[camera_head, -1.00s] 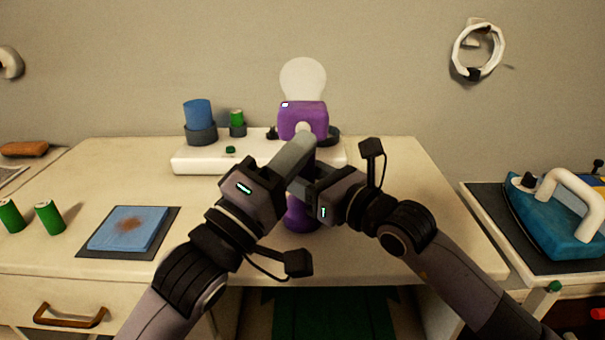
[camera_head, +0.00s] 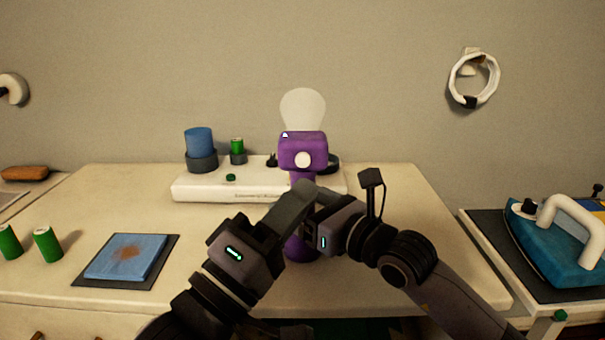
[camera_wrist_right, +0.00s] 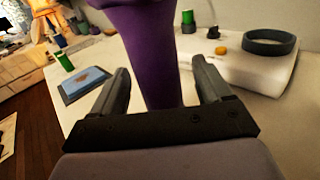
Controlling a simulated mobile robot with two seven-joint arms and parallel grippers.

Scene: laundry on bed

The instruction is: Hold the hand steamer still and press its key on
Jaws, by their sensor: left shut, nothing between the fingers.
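The purple hand steamer (camera_head: 303,143) stands upright on the table, with a pale rounded top and a round white key (camera_head: 302,160) on its front. Its purple handle (camera_wrist_right: 153,55) fills much of the right wrist view. My right gripper (camera_wrist_right: 160,75) is around the handle, one finger on each side. A gap shows between the handle and the right-hand finger, so it looks open. My left gripper (camera_head: 306,188) is shut and empty, its tip in front of the steamer just below the key, apart from it in the picture. The lower handle is partly hidden by both grippers.
A white board (camera_head: 215,189) behind holds a blue cylinder (camera_head: 198,141) and a green can (camera_head: 237,147). A teal iron (camera_head: 555,240) stands at the right. The table between cloth and board is clear.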

